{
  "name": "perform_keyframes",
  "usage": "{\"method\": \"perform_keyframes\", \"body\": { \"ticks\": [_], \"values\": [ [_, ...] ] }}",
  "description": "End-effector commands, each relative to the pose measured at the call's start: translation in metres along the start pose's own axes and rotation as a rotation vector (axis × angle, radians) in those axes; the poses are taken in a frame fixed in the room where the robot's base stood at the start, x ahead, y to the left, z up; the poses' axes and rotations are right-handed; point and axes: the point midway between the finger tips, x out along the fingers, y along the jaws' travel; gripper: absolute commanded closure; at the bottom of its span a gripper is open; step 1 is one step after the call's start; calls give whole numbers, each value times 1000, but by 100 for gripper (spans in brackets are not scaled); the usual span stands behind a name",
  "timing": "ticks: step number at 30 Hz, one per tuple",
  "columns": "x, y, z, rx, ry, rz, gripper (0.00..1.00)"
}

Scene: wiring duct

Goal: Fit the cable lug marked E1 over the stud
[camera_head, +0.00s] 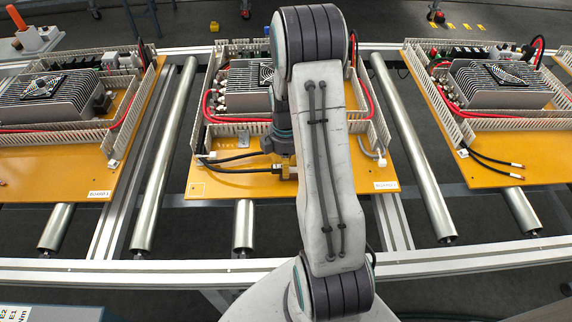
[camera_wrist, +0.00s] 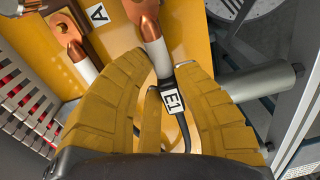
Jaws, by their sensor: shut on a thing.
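My gripper (camera_wrist: 158,75) has yellow ribbed fingers on both sides of a dark cable marked E1 (camera_wrist: 170,102). It is shut on that cable just behind the white sleeve (camera_wrist: 158,58). The copper lug (camera_wrist: 145,20) points away from the fingers to the top edge, where its end is cut off. A second copper lug (camera_wrist: 66,25) with a white sleeve lies to the left, near a label A (camera_wrist: 97,15). I cannot make out the stud. In the head view my gripper (camera_head: 283,168) is low over the middle orange board (camera_head: 225,187), partly hidden by my arm.
A finned grey unit with a fan (camera_head: 245,85) stands behind on the middle board, inside slotted grey duct walls (camera_head: 378,130). Black cables (camera_head: 232,160) lie left of my gripper. Similar boards (camera_head: 490,175) stand on both sides, with metal rollers (camera_head: 165,160) between. The board's front left is bare.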

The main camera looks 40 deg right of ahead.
Motion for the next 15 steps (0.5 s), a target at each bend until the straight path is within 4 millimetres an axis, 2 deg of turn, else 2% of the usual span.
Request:
{"method": "perform_keyframes", "body": {
  "ticks": [15],
  "values": [
    [10, 0, 0, 0, 0, 0, 100]
  ]
}}
